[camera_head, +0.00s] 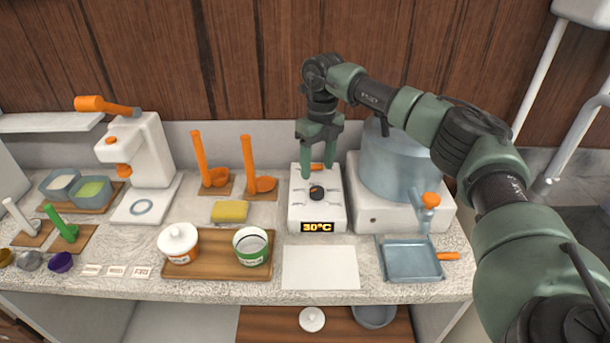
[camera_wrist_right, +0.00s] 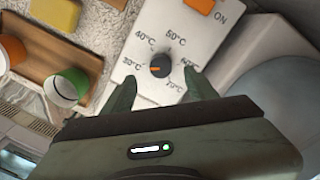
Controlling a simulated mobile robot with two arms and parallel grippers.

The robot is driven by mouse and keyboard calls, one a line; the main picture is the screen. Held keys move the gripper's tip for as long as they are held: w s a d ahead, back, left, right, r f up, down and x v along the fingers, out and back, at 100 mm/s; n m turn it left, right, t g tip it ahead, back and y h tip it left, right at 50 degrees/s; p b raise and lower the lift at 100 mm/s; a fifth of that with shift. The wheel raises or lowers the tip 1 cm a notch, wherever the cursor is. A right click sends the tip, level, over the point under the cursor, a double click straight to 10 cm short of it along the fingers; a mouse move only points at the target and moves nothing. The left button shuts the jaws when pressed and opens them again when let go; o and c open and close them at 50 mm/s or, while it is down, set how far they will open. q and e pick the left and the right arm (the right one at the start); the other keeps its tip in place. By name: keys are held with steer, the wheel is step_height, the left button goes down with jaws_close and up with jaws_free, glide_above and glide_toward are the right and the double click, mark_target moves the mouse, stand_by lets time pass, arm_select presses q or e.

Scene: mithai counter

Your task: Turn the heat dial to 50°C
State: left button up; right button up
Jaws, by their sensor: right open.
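The heat dial (camera_head: 317,192) is a small black knob on top of a white control box (camera_head: 301,214) on the counter. The box's front display (camera_head: 317,227) reads 30°C in orange. In the right wrist view the dial (camera_wrist_right: 160,68) has an orange mark pointing left, toward the 30°C label; the printed marks run from 30°C up to 70°C, with 50°C (camera_wrist_right: 175,36) at the top. My right gripper (camera_head: 319,172) hangs above the box, pointing down. Its fingers (camera_wrist_right: 161,92) are open, apart from the dial on either side in the wrist view. My left gripper is not in view.
An orange switch (camera_wrist_right: 201,5) marked ON sits on the box behind the dial. A large steel pot (camera_head: 393,165) on a white base stands close on the right. A yellow sponge (camera_head: 229,211) and wooden tray (camera_head: 212,263) with two containers lie left. A white sheet (camera_head: 320,268) lies in front.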

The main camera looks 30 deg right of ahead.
mark_target(318, 190)
steer(key=shift+d+f, duration=0.15)
steer(key=shift+d, duration=0.05)
steer(key=f+p, duration=0.1)
steer(key=f, duration=0.1)
steer(key=s+f, duration=0.1)
steer(key=f, duration=0.1)
steer(key=shift+s+a+f+p, duration=0.1)
steer(key=shift+a+f+p, duration=0.1)
steer(key=shift+p, duration=0.15)
steer(key=shift+w+f, duration=0.25)
steer(key=shift+f, duration=1.1)
jaws_close()
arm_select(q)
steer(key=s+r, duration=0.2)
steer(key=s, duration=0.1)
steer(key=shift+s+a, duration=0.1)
arm_select(e)
steer(key=shift+r, duration=0.1)
